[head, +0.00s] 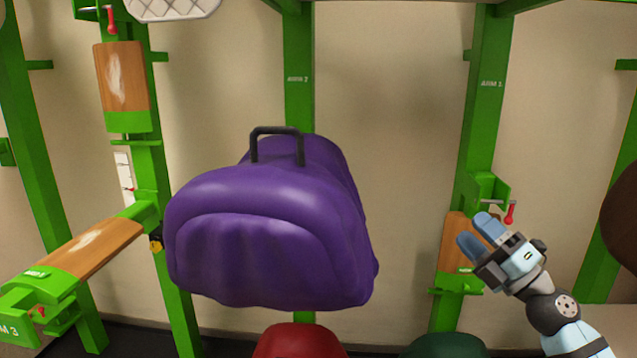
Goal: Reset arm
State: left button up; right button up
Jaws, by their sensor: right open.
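A green rack arm with a wooden face (453,243) hangs folded down along the right post (481,100), which is labelled ARM 1. A green bracket with a red-handled pin (510,214) sits just above it. My right gripper (473,229) is open and empty, its blue fingers in front of the wooden face; I cannot tell if they touch it. Another wood-topped arm (95,248), labelled ARM 3, sticks out toward me at the left. A third wooden-faced arm (124,78) stands upright against the left post (160,220). My left gripper is out of view.
A large purple covered bundle (262,235) with a black handle (277,133) fills the middle and hides part of the ARM 2 post (299,80). Red (298,342) and dark green (444,346) rounded things show at the bottom. A brown shape (622,220) is at the right edge.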

jog(key=s+a+f+m+h, duration=0.1)
jog(key=s+f+m+h, duration=0.3)
jog(key=f+m, duration=0.45)
jog(key=s+a+f+m+h, duration=0.1)
jog(key=s+f+m+h, duration=0.3)
jog(key=f, duration=0.7)
jog(key=s+a+f+m+h, duration=0.1)
jog(key=s+f+m+h, duration=0.25)
jog(key=f+m, duration=0.5)
jog(key=s+a+f+m+g, duration=0.2)
jog(key=s+a+f+g, duration=0.15)
jog(key=s+f, duration=0.45)
jog(key=s+a+f+m+g, duration=0.2)
jog(key=s+f+m+g, duration=0.15)
jog(key=s+f, duration=0.4)
pick_arm(q)
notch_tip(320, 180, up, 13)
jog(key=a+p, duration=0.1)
jog(key=p, duration=1.4)
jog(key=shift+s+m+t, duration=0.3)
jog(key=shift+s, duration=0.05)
pick_arm(e)
notch_tip(320, 180, up, 12)
jog(key=s, duration=0.2)
jog(key=shift+d+n, duration=0.35)
jog(key=shift+n, duration=0.1)
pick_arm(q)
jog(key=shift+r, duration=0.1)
pick_arm(e)
jog(key=shift+f, duration=0.1)
